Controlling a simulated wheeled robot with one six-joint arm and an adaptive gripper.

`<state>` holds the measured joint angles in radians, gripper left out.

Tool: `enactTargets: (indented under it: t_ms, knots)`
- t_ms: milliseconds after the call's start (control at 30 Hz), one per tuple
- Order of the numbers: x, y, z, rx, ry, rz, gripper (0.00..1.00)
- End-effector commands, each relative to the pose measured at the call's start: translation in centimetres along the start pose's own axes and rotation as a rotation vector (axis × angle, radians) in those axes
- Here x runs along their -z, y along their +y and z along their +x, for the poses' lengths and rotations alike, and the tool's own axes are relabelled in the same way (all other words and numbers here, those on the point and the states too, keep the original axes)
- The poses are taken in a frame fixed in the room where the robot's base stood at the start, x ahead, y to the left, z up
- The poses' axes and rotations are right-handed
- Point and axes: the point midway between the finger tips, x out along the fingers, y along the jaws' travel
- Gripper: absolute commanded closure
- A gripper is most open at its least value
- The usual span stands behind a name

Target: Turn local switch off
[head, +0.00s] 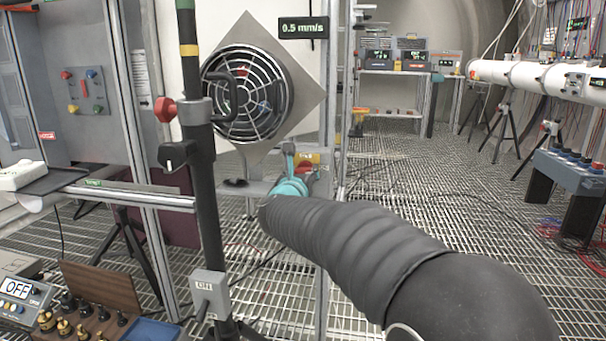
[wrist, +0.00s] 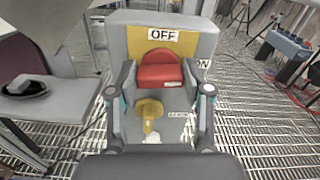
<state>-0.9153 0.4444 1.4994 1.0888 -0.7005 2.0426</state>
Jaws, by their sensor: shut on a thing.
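The local switch is a grey box with a yellow plate (wrist: 190,47) and a red handle (wrist: 158,72) on its front. It has an OFF label at the top and an ON label at the right. I cannot tell which label the handle points to. A yellow padlock-like piece (wrist: 150,112) sits below the handle. My gripper (wrist: 158,92) has one finger on each side of the red handle and is shut on it. In the head view my gripper (head: 291,186) reaches the switch (head: 306,158) on the frame below the fan, largely covering it.
A caged fan (head: 245,95) is above the switch. A black post (head: 203,170) with a red knob and a grey ON box (head: 209,293) stands left of my arm. A wooden rack of fittings (head: 100,300) is at lower left.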

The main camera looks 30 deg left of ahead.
Motion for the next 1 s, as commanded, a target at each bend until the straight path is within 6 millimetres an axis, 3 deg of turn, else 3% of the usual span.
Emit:
enactTargets:
  t_ms: [1000]
  knots:
    - [-0.17,0.38,0.01,-0.001,-0.002,-0.941,0.85]
